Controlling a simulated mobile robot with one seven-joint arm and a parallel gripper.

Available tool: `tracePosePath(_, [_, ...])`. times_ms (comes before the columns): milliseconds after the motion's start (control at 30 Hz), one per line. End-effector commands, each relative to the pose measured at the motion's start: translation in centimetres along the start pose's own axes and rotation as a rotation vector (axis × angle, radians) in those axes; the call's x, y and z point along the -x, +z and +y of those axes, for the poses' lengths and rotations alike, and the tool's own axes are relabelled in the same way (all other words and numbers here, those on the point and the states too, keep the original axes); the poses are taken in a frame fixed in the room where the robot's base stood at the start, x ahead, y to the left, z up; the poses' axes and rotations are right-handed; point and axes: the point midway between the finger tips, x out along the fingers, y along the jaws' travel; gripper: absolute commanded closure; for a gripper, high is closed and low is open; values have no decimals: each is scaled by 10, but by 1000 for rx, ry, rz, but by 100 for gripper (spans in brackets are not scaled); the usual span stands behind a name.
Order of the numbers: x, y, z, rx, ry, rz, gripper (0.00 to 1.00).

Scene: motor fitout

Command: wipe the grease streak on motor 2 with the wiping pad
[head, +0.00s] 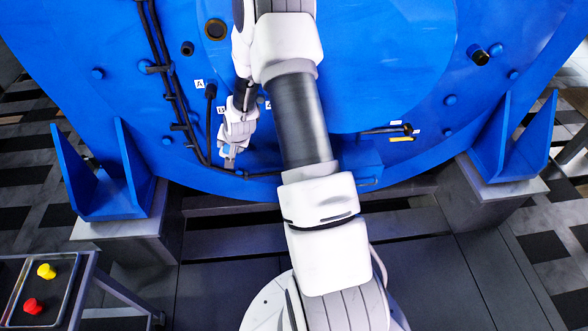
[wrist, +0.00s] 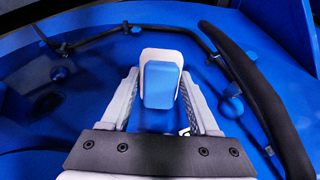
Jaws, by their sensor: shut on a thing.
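A large blue motor housing (head: 370,60) fills the upper part of the head view; I cannot read a motor number on it. My gripper (head: 229,158) is low at the housing's front, left of centre, beside the black cables. In the wrist view my gripper (wrist: 162,98) is shut on the wiping pad (wrist: 160,85), a block with a blue face and a white body. The pad is in front of a blue surface; whether it touches is unclear. A dark patch (wrist: 46,103) shows on the blue at left; I cannot tell if it is grease.
Black cable (head: 168,80) runs down the housing, and a thick black hose (wrist: 262,100) curves right of the gripper. Labels A (head: 199,85) and B mark nearby fittings. A tray (head: 62,311) at lower left holds a yellow cap (head: 46,271) and a red cap (head: 33,306).

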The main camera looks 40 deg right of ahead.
Motion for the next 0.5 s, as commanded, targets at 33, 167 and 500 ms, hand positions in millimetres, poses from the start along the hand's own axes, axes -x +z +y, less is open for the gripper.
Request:
tracePosePath(33, [-11,0,10,-27,-6,38,83])
tracePosePath(167, [-29,-7,30,-99,-30,153,83])
tracePosePath(500, [-64,-27,97,-250,-92,508,83])
